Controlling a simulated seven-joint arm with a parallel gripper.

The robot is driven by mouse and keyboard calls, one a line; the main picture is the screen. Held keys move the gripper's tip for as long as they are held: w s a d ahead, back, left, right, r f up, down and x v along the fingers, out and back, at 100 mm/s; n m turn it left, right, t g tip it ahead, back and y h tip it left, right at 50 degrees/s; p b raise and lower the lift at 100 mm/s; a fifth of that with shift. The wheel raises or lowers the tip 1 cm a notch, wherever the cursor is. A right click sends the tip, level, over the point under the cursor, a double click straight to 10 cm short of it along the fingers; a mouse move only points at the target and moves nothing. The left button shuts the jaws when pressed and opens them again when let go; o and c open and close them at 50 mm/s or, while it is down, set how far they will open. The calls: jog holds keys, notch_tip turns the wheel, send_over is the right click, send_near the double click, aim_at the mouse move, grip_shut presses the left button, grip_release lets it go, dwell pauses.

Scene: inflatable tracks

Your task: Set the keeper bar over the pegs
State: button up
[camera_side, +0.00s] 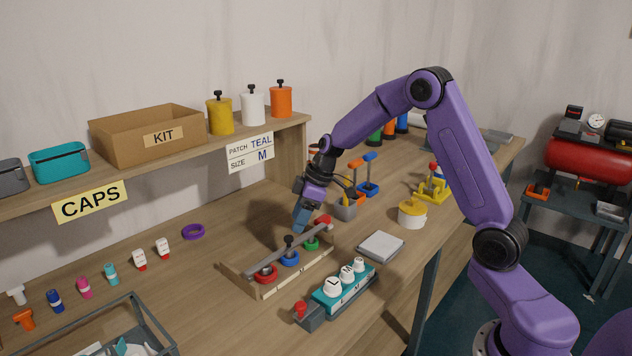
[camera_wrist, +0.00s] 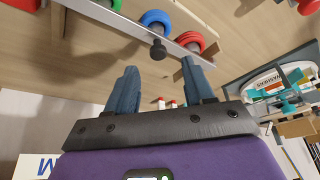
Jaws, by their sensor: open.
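The grey keeper bar (camera_side: 262,254) lies lengthwise across the wooden tray (camera_side: 296,275), along the row of rings; it also shows in the wrist view (camera_wrist: 125,27). A black knob (camera_wrist: 158,50) stands near its middle. A red ring (camera_side: 265,274), a blue ring (camera_side: 289,259) and a green ring (camera_side: 311,244) sit in the tray. The pegs are mostly hidden, and I cannot tell whether the bar sits on them. My gripper (camera_side: 299,228) is above the tray, just behind the bar. Its blue fingers are apart and empty, with the knob just beyond the tips in the wrist view (camera_wrist: 161,72).
A teal block with white dials (camera_side: 342,288) stands in front of the tray. A grey pad (camera_side: 381,247) and a yellow-lidded pot (camera_side: 412,215) are to the right.

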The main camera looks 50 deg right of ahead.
jog(key=v, duration=1.2)
jog(key=shift+r, duration=0.15)
jog(key=s+a+f+n+g, duration=0.2)
jog(key=s+a+g, duration=0.1)
jog(key=s+a, duration=1.2)
jog(key=s+d+f+h, duration=0.1)
jog(key=s, duration=0.9)
jog(key=s+d+f+n+h, duration=0.1)
jog(key=s+f, duration=0.1)
jog(key=s, duration=0.8)
jog(key=shift+d+f+n+h, duration=0.2)
jog(key=shift+f+n+h, duration=0.1)
jog(key=shift+h, duration=0.1)
jog(key=shift+r, duration=0.1)
